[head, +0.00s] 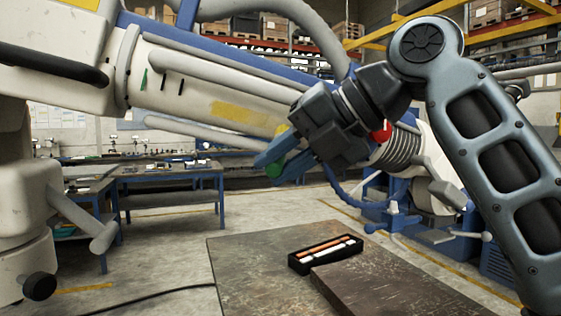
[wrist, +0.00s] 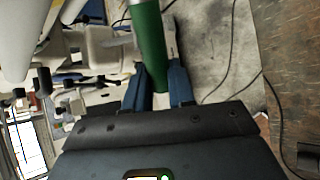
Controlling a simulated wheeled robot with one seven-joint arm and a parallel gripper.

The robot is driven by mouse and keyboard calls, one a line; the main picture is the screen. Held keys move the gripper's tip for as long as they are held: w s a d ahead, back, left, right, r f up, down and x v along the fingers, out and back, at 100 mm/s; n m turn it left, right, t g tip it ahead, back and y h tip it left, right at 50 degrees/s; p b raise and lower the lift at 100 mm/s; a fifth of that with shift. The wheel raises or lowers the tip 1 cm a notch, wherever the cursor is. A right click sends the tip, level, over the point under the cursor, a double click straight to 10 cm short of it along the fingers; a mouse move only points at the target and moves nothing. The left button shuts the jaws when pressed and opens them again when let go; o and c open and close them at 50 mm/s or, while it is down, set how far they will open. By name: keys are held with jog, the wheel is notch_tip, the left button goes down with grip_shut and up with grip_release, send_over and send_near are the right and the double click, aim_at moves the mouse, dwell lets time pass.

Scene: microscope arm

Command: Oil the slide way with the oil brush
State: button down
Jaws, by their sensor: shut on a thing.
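My gripper (head: 274,160) has blue fingers and is shut on a green-handled tool, which I take to be the oil brush (head: 274,171). In the wrist view the green handle (wrist: 150,45) stands between the two blue fingers (wrist: 157,72), with a pale metal band near the top edge. Its bristles are out of view. The gripper is in front of the large white microscope arm (head: 215,85), near its lower side; contact cannot be told. The arm carries a yellow patch (head: 240,112) and small green and black marks. I cannot tell which part is the slide way.
A black tray (head: 300,268) with orange and white items lies on the brown worktable (head: 235,265), beside a raised dark slab (head: 390,280). Blue-legged benches (head: 170,172) stand behind at left. A grey hose (head: 290,12) arches over the microscope arm. The floor at left is mostly clear.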

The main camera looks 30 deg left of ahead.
jog(key=shift+w+a+r+p, duration=0.4)
jog(key=shift+w+p, duration=0.05)
dwell(0.4)
jog(key=s+a+r, duration=0.2)
jog(key=s+a, duration=0.2)
jog(key=s, duration=0.1)
jog(key=shift+a+p, duration=0.25)
jog(key=shift+p, duration=0.15)
dwell(0.4)
jog(key=shift+f, duration=0.1)
jog(key=shift+w+d+f, duration=0.3)
jog(key=shift+w+d, duration=0.45)
jog(key=shift+w, duration=0.1)
jog(key=shift+w+d+f, duration=0.25)
jog(key=shift+w+d, duration=0.55)
jog(key=shift+w, duration=0.1)
jog(key=shift+w+d+f, duration=0.3)
jog(key=shift+w+d, duration=0.45)
jog(key=shift+w, duration=0.1)
